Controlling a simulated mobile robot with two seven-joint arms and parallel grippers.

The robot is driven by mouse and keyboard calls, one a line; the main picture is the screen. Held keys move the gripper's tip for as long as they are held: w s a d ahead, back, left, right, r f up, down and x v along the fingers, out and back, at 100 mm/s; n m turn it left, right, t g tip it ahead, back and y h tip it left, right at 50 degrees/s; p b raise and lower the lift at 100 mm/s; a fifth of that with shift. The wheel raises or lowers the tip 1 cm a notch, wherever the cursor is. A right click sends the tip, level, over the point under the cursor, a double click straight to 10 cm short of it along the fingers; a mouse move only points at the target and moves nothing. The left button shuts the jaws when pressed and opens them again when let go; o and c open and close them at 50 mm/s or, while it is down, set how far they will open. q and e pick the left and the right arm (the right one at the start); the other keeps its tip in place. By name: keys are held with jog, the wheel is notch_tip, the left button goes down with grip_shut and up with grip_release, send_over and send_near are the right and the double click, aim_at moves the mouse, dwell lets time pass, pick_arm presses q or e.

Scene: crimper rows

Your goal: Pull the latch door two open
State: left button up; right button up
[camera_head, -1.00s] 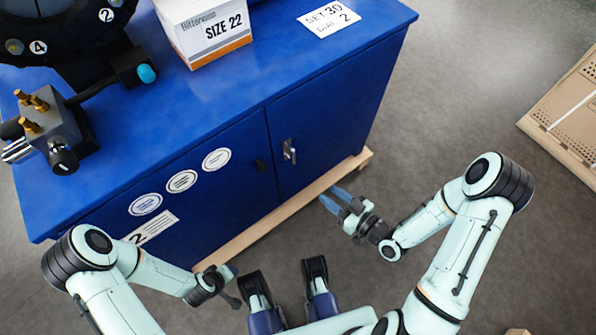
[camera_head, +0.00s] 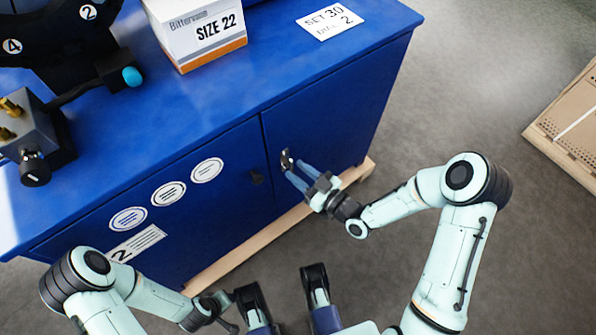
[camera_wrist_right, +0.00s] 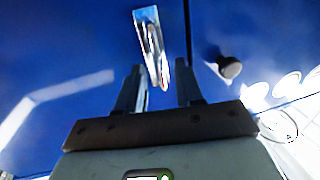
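The latch door (camera_head: 335,115) is the right-hand blue door of the cabinet and looks shut, flush with the front. Its metal latch handle (camera_head: 287,158) is near the door's left edge; the handle also shows in the right wrist view (camera_wrist_right: 152,48). My right gripper (camera_head: 291,174) is at the handle. In the right wrist view its two fingers (camera_wrist_right: 160,76) are apart, with the handle's lower end between or just ahead of the tips; contact cannot be told. My left gripper (camera_head: 230,312) is low in front of the cabinet, away from the door, its fingers unclear.
The left door has a dark knob (camera_head: 257,177) and round labels (camera_head: 168,194). A white box (camera_head: 197,32), a card (camera_head: 331,21) and a crimping machine (camera_head: 40,140) stand on the cabinet top (camera_head: 270,75). A wooden pallet (camera_head: 568,125) lies at the far right; floor between is clear.

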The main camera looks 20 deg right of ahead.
jog(key=shift+w+a, duration=0.15)
jog(key=shift+w, duration=0.1)
grip_shut()
dwell(1.4)
